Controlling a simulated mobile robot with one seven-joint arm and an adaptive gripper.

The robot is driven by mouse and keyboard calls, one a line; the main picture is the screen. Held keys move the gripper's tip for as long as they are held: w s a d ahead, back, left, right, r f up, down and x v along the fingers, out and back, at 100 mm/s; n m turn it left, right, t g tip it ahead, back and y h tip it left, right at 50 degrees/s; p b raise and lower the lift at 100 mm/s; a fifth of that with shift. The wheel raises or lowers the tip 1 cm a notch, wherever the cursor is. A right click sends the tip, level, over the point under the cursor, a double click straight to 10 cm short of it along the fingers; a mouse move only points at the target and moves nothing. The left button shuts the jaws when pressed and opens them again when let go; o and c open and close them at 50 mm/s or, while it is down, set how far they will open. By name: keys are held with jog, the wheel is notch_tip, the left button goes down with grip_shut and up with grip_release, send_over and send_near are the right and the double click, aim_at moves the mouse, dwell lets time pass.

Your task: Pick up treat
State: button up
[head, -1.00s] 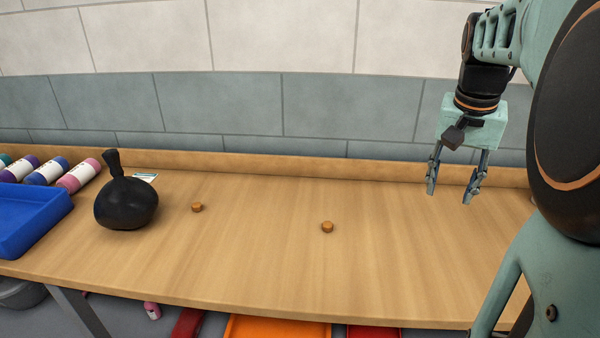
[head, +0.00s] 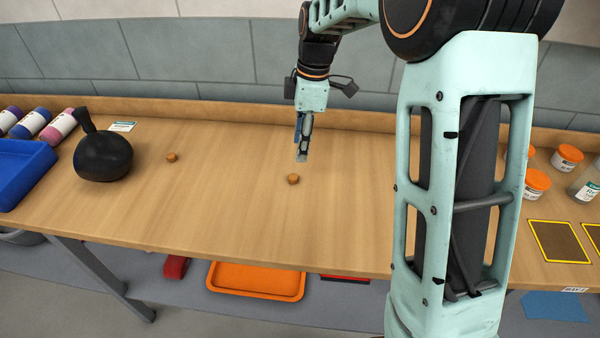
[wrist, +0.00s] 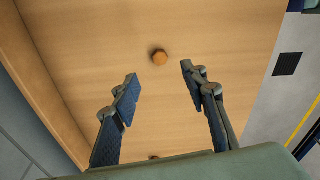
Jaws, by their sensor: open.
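Two small round brown treats lie apart on the wooden table. One treat (head: 293,179) is near the middle in the head view; the other treat (head: 171,157) is farther left, beside a black bulb-shaped object. My gripper (head: 303,158) is open and points down above the table, just behind and above the middle treat in the picture. In the wrist view, my open fingers (wrist: 160,75) are empty, with one treat (wrist: 159,57) just past the gap between their tips. Another treat (wrist: 154,157) is partly hidden at the bottom by my gripper's body.
The black bulb-shaped object (head: 103,157), a blue tray (head: 22,172) and several bottles (head: 58,127) are at the left. Orange-lidded jars (head: 537,182) stand at the right. A wall runs behind the table (head: 220,205). The tabletop around the middle treat is clear.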

aim_at(293, 176)
jog(key=f, duration=0.3)
jog(key=a+f, duration=0.1)
jog(key=f, duration=0.6)
jog(key=shift+w+a, duration=0.1)
jog(key=shift+a, duration=0.3)
jog(key=shift+c, duration=0.4)
jog(key=c, duration=0.7)
